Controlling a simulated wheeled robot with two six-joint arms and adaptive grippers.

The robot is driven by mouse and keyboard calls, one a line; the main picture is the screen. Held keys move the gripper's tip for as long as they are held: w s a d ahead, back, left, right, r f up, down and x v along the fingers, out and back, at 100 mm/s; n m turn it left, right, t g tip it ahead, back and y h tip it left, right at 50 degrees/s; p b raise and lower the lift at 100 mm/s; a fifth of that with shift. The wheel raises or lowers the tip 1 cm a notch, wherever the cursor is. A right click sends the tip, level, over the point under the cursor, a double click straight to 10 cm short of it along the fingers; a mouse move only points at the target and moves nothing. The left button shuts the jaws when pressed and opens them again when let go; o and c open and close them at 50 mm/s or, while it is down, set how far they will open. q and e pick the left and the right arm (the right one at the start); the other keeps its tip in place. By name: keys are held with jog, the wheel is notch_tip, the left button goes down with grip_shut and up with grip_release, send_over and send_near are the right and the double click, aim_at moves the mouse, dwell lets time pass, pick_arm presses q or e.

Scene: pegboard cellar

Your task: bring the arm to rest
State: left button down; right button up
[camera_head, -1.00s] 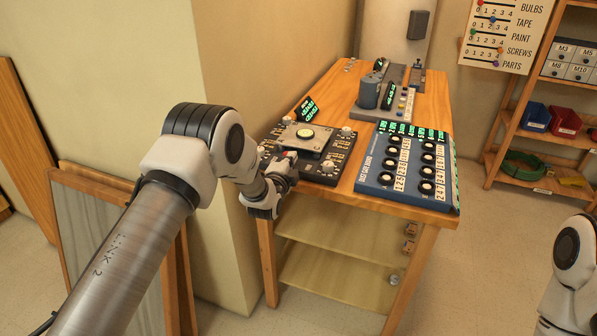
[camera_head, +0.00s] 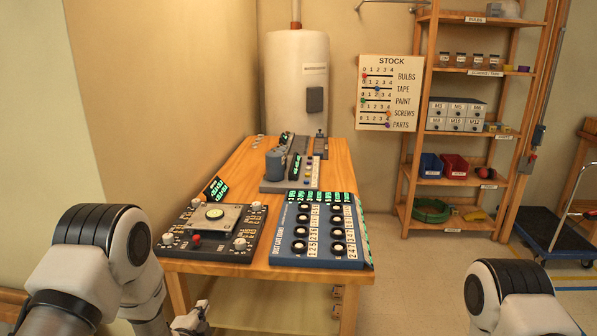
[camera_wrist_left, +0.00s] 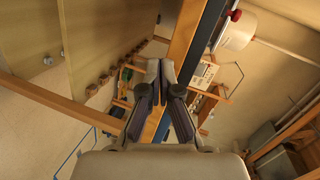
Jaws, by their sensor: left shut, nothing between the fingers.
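My left gripper (camera_head: 196,318) hangs at the bottom edge of the head view, just in front of the wooden table and below its top. Only part of it shows there, beyond my left arm. In the left wrist view my left gripper (camera_wrist_left: 161,72) is shut, with nothing between its fingers. It is apart from the dark control panel (camera_head: 252,222) with a red knob (camera_head: 196,240). A part of my right arm (camera_head: 510,300) shows at the lower right; its gripper is out of view.
The wooden table (camera_head: 335,165) bears a blue dial board (camera_head: 282,250) and a grey device (camera_head: 276,166). A white tank (camera_head: 297,75), a stock board (camera_head: 389,92) and a shelf rack (camera_head: 408,180) stand behind. A blue cart (camera_head: 550,232) is at right. Floor right of the table is clear.

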pick_arm(q)
jog(key=s+f+n+g, duration=0.4)
jog(key=s+f+g, duration=0.4)
jog(key=s+f, duration=0.95)
jog(key=s+d+n+g+h, duration=0.1)
jog(key=s+n+g, duration=0.6)
jog(key=s, duration=1.5)
jog(key=n, duration=0.4)
jog(key=shift+d+n, duration=0.25)
jog(key=shift+n, duration=0.05)
jog(key=shift+f, duration=0.1)
